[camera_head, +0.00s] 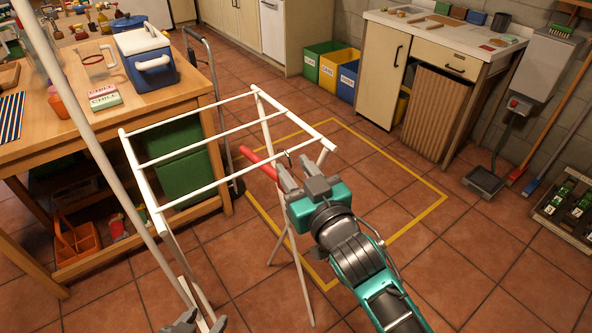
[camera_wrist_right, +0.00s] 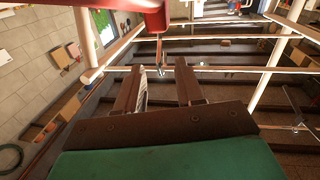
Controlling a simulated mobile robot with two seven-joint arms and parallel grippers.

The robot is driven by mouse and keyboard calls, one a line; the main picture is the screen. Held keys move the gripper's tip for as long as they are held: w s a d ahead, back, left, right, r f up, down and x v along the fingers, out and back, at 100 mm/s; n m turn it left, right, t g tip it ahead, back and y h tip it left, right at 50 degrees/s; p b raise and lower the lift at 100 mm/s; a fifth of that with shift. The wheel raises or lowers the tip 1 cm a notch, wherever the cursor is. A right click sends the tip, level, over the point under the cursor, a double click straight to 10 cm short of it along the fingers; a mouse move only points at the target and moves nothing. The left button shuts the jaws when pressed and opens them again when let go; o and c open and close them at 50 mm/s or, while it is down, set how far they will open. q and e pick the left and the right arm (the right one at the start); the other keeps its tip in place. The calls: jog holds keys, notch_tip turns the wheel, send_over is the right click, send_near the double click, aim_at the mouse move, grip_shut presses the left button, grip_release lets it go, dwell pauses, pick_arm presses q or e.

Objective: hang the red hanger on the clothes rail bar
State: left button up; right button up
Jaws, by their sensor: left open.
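My left gripper (camera_head: 196,322) is open at the bottom edge, below the rail and partly cut off.
A wooden workbench (camera_head: 190,98) stands left of the rail, with a blue cooler (camera_head: 145,64) on it. A yellow floor outline (camera_head: 398,226) surrounds the rail's right side. Colored bins (camera_head: 337,66) stand at the back.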

jog(key=shift+w, duration=0.1)
jog(key=shift+c, duration=0.3)
grip_shut()
